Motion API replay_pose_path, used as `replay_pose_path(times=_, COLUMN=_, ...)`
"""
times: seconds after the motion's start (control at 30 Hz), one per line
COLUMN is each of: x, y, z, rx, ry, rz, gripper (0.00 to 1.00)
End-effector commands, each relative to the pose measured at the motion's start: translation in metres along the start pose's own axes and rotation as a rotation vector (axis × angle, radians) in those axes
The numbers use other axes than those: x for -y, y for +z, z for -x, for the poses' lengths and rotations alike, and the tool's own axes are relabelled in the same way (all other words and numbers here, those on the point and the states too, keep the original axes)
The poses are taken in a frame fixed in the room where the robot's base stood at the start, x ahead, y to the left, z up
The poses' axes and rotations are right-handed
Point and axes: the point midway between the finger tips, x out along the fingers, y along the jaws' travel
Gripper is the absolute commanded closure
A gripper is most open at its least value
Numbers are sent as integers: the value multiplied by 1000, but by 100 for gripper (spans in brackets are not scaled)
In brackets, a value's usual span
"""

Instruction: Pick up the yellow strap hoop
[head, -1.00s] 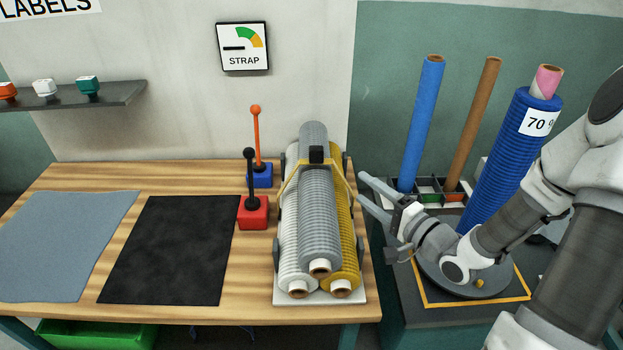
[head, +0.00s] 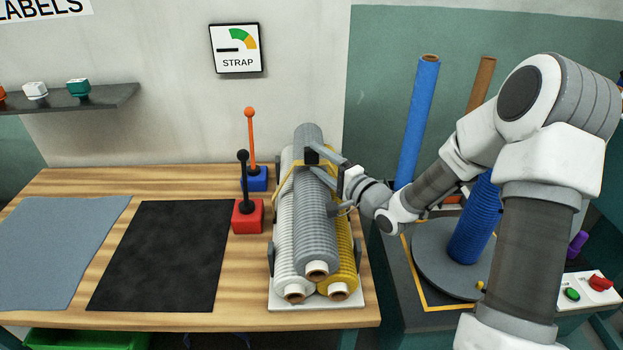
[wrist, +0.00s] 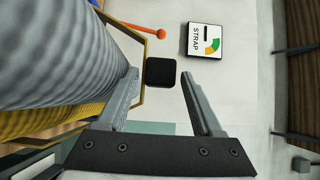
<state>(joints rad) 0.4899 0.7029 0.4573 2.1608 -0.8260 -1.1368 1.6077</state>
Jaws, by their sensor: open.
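The yellow strap hoop (head: 285,179) goes around a stack of ribbed rolls on the bench. In the wrist view the black block (wrist: 161,71) shows between the open fingertips (wrist: 158,75), closer to the left one. I cannot tell how deep it lies between them. Part of the hoop's right side is hidden by my gripper.
A white roll (head: 292,235) and a yellow roll (head: 346,255) lie under the grey one on a white base. Red (head: 248,216) and blue (head: 257,180) lever boxes stand close to the left. Upright blue (head: 417,120) and brown rolls stand behind my arm.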

Motion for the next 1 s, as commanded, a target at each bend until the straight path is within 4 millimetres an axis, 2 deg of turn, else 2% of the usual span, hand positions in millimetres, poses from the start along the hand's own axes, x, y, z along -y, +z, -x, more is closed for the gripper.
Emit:
replay_pose_path(times=0.1, x=-2, y=1, z=-18, rx=2, ry=-1, rz=1, gripper=32)
replay_pose_path(times=0.2, x=-2, y=1, z=-27, rx=1, ry=0, rz=1, gripper=32)
replay_pose_path(times=0.47, x=-1, y=0, z=-30, rx=0, ry=0, rz=0, gripper=32)
replay_pose_path(times=0.83, x=-1, y=0, z=-29, rx=0, ry=0, rz=1, gripper=99)
replay_pose_path(times=1.0, x=-1, y=0, z=-29, rx=0, ry=0, rz=1, gripper=100)
